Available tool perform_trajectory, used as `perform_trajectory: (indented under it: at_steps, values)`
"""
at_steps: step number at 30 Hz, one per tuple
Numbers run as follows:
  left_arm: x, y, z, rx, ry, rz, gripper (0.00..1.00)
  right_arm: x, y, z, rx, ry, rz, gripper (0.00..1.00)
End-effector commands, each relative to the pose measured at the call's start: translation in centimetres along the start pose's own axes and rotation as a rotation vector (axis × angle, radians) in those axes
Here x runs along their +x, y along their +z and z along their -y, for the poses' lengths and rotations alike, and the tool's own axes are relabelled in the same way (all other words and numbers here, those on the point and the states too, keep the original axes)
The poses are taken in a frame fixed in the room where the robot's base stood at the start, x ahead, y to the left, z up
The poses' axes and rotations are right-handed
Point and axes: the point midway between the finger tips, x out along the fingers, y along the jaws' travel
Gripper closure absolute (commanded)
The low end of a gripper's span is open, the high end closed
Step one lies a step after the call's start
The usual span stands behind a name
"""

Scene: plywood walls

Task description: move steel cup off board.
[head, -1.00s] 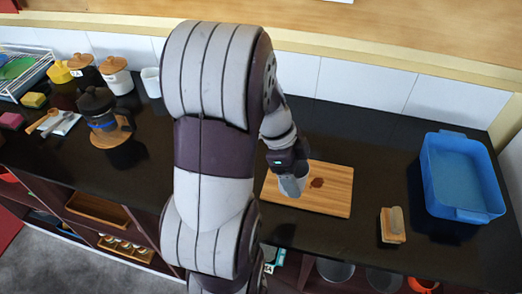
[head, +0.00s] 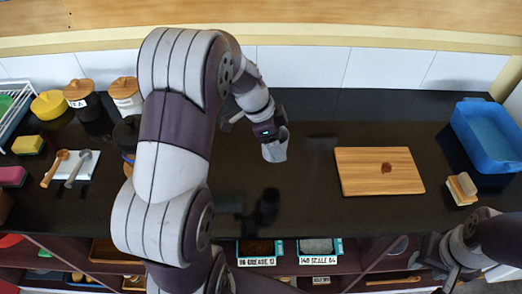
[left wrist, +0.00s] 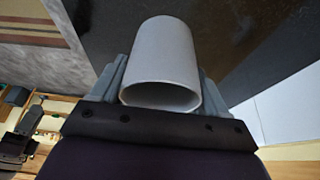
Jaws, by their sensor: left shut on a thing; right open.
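The steel cup (head: 274,150) is a plain grey cylinder in my left gripper (head: 270,134). The left wrist view shows the cup (left wrist: 160,62) between the two fingers, its open rim toward the camera. The cup is over the dark counter, left of the wooden board (head: 352,181) and clear of it. I cannot tell whether its lower end touches the counter. The board is bare except for a dark reddish-brown stain (head: 386,168). My right gripper (head: 428,262) is open and empty at the lower right, in front of the counter.
A blue tub (head: 488,135) and a wood-backed brush (head: 462,189) are right of the board. Lidded canisters (head: 126,98), a yellow sponge (head: 28,145) and spoons (head: 78,168) are at the left. The counter (head: 310,200) between my left gripper and the board is clear.

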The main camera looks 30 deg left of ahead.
Motion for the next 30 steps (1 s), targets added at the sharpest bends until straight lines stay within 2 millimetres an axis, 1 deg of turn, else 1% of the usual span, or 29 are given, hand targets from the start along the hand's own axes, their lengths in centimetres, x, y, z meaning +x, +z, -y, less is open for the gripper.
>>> perform_trajectory:
  at_steps: [2, 6, 9, 12, 14, 16, 21, 24, 30]
  values:
    - [0.1, 1.9, -0.5, -0.021, 0.003, 0.001, 0.56, -0.6, -0.1, 0.0, 0.0, 0.0, -0.001, 0.57]
    - [0.7, 6.7, -1.6, -0.025, 0.003, 0.001, 0.56, -1.6, -0.2, 0.0, 0.0, 0.0, -0.001, 0.57]
    - [1.2, 9.6, -2.3, -0.022, 0.003, 0.001, 0.56, -2.2, -0.3, 0.0, 0.0, 0.0, -0.001, 0.57]
    - [1.7, 11.6, -2.7, -0.017, 0.002, 0.001, 0.56, -2.4, -0.3, 0.0, 0.0, 0.0, -0.001, 0.57]
    - [1.9, 12.2, -2.8, -0.016, 0.001, 0.001, 0.56, -2.5, -0.3, 0.0, 0.0, 0.0, -0.001, 0.57]
    - [2.6, 12.7, -3.0, -0.014, 0.005, 0.0, 0.56, -2.7, -0.3, 0.0, 0.0, 0.0, 0.0, 0.57]
    - [5.3, 13.8, -3.0, -0.013, 0.004, 0.0, 0.56, -3.3, -0.4, 0.0, 0.0, 0.0, 0.0, 0.57]
    - [5.7, 14.0, -2.9, -0.012, 0.001, 0.001, 0.56, -3.2, -0.4, 0.0, 0.0, 0.0, -0.001, 0.57]
    - [5.8, 14.0, -2.9, -0.012, 0.001, 0.001, 0.56, -3.1, -0.4, 0.0, 0.0, 0.0, -0.001, 0.57]
